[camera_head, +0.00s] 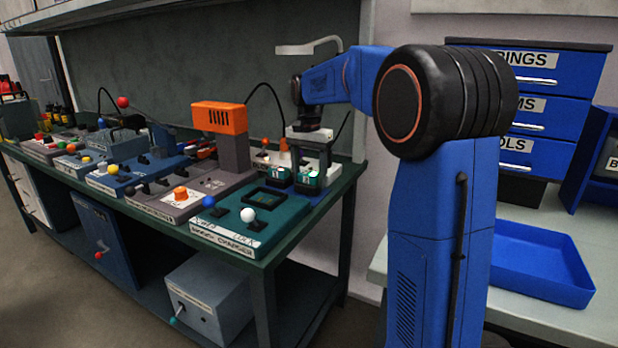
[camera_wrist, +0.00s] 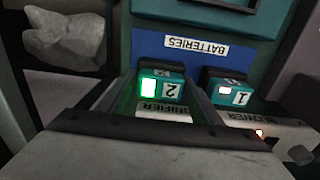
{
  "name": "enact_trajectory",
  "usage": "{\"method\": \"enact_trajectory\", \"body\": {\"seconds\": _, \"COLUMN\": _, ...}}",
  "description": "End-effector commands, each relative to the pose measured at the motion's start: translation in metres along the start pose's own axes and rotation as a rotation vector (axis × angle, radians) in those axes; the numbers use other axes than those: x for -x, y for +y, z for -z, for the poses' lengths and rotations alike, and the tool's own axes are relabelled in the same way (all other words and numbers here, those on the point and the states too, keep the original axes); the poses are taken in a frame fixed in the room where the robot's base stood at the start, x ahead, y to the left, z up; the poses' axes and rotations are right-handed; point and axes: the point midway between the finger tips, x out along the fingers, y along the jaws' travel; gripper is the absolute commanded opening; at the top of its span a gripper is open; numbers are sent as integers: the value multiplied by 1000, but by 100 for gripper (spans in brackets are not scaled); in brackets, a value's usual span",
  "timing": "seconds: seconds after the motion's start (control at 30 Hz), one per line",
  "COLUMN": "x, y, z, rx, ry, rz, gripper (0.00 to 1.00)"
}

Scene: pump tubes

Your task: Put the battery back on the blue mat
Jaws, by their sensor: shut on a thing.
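My gripper (camera_head: 309,160) points down at the far right end of the bench and is shut on the battery marked 2 (camera_head: 308,181). In the wrist view this battery (camera_wrist: 162,86) sits upright between my two fingers, its small screen glowing bright green. I cannot tell whether battery 2 touches the mat.
A teal charger box (camera_head: 225,236) with a white knob lies in front of the batteries. A tall grey unit with an orange top (camera_head: 219,118) stands to the left. More devices with labels and knobs stand close behind my gripper. A blue tray (camera_head: 535,262) lies on another table.

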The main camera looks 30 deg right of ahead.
Motion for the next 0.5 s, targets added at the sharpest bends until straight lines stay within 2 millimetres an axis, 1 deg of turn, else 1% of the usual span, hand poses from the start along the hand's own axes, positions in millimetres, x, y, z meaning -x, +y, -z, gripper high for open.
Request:
{"method": "enact_trajectory", "body": {"seconds": 0.07, "x": -3, "y": 0, "z": 0, "rx": 0, "ry": 0, "rz": 0, "gripper": 22}}
{"method": "enact_trajectory", "body": {"seconds": 0.4, "x": -6, "y": 0, "z": 0, "rx": 0, "ry": 0, "rz": 0, "gripper": 22}}
{"method": "enact_trajectory", "body": {"seconds": 0.43, "x": -6, "y": 0, "z": 0, "rx": 0, "ry": 0, "rz": 0, "gripper": 66}}
{"method": "enact_trajectory", "body": {"seconds": 0.47, "x": -5, "y": 0, "z": 0, "rx": 0, "ry": 0, "rz": 0, "gripper": 73}}
{"method": "enact_trajectory", "body": {"seconds": 0.5, "x": -5, "y": 0, "z": 0, "rx": 0, "ry": 0, "rz": 0, "gripper": 78}}
